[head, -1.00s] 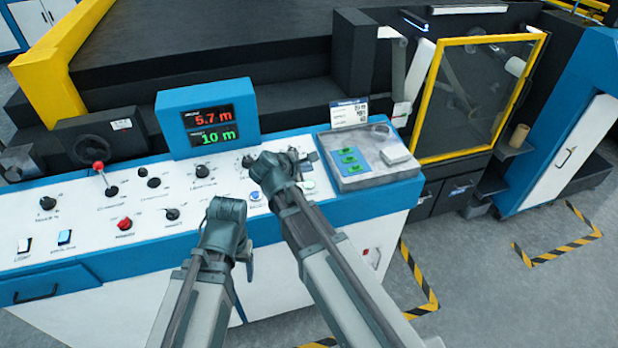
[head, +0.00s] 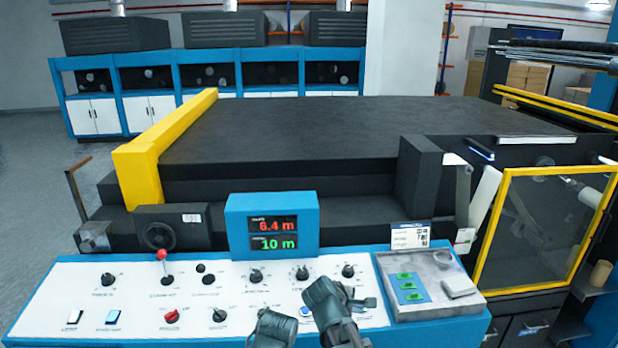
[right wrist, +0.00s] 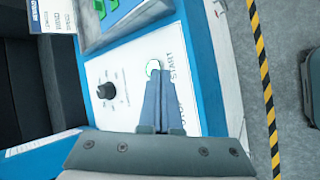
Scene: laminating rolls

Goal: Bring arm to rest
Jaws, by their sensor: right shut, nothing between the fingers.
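My right gripper (head: 332,300) is over the right part of the white control panel (head: 140,293), shut and empty. My left gripper (head: 272,328) shows at the bottom edge of the head view, in front of the panel. Its fingers cannot be made out, so its state is unclear. The blue display (head: 271,224) reads 6.4 m in red and 10 m in green.
Knobs and a red-tipped lever (head: 163,262) stand up from the panel. A grey tray (head: 430,262) with green pieces is at its right end. A yellow-framed guard door (head: 545,228) stands to the right. The dark machine bed (head: 370,130) lies behind.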

